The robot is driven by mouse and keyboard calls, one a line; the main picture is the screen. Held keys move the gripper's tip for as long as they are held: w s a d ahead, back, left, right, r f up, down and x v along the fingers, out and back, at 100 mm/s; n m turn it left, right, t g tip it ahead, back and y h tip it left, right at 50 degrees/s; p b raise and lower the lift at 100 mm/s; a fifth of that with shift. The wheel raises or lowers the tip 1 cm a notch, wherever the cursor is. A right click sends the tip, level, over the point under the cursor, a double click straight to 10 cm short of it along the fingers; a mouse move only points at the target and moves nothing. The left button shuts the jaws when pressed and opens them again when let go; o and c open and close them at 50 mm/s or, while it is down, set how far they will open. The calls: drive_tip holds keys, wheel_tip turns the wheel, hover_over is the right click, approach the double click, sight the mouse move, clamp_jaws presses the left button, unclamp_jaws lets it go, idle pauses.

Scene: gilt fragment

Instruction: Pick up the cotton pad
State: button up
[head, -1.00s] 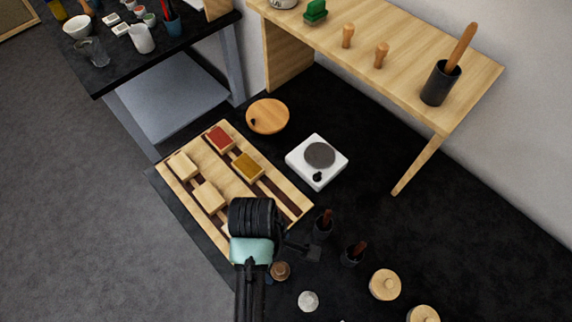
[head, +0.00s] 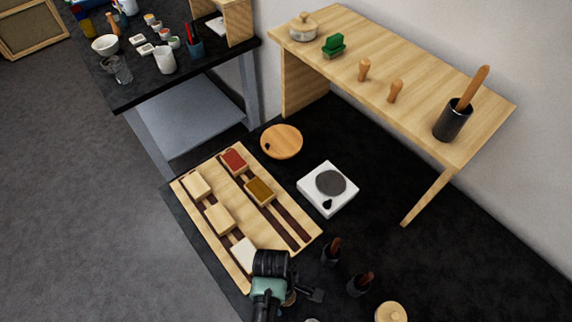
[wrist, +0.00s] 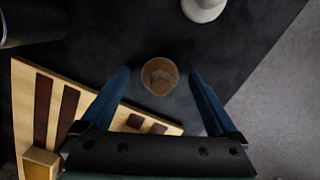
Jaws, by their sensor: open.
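My gripper (wrist: 160,75) is open and empty, with its two blue fingers spread left and right in the wrist view. A small round brown, cup-like thing (wrist: 160,85) shows between the fingertips, apart from both. A pale white round thing (wrist: 204,8) stands at the top edge of the wrist view, beyond the fingertips. I cannot tell for sure which thing is the cotton pad; the white round thing may be it. In the head view, my wrist hides most of the floor under the gripper.
A wooden tray (head: 290,208) with several coloured blocks lies left of my gripper. Two dark cups (head: 330,255) with brown handles and a round wooden lidded pot (head: 391,312) stand to the right.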

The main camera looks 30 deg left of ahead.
drive_tip(key=shift+f, duration=0.15)
drive_tip(key=c, duration=1.4)
wheel_tip(320, 180, up, 10)
drive_tip(key=shift+r+b, duration=0.1)
drive_tip(key=shift+b, duration=0.2)
drive_tip(key=o, duration=0.6)
drive_tip(key=c, duration=0.5)
